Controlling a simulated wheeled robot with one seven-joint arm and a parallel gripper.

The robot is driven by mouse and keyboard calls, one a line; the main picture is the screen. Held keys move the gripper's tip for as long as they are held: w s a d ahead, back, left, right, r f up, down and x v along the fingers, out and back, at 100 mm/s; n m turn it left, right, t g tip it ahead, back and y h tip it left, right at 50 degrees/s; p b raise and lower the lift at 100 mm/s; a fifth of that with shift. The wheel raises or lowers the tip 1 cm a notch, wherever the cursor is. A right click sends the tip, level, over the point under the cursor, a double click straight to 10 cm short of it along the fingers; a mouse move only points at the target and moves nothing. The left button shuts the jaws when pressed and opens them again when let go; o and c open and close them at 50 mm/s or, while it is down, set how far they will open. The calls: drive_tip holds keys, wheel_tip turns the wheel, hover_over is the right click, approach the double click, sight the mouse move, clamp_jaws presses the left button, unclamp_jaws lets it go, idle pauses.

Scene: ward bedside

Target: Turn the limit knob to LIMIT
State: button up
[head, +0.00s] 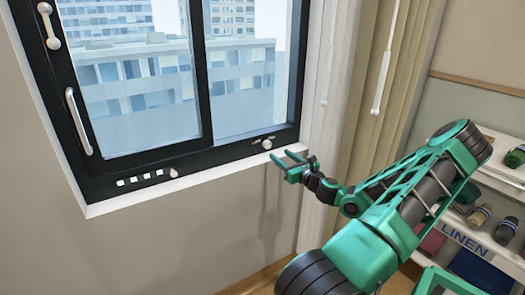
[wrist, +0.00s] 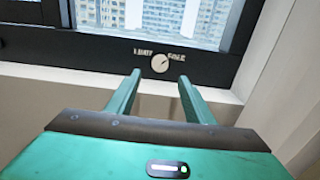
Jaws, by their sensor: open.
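The limit knob (wrist: 160,63) is a small round cream knob on the dark lower window frame, with a dark pointer line on its face. Light lettering stands on both sides of it, LIMIT on the left and a blurred word on the right. The pointer looks slanted between the two words; its exact setting is hard to tell. In the head view the knob (head: 267,144) is near the frame's lower right corner. My gripper (head: 289,166) is open and empty, just below and right of the knob there. In the wrist view its two fingers (wrist: 160,95) point toward the knob without touching it.
A white handle (head: 79,122) and a latch lever (head: 48,27) are on the window's left side. Another small knob (head: 173,173) sits on the lower frame. A curtain (head: 372,100) with a hanging wand (head: 380,85) is right of the window. A linen shelf (head: 465,238) stands at right.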

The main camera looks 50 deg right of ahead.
sight(268, 146)
drive_tip(key=x, duration=0.9)
drive_tip(key=shift+w, duration=0.45)
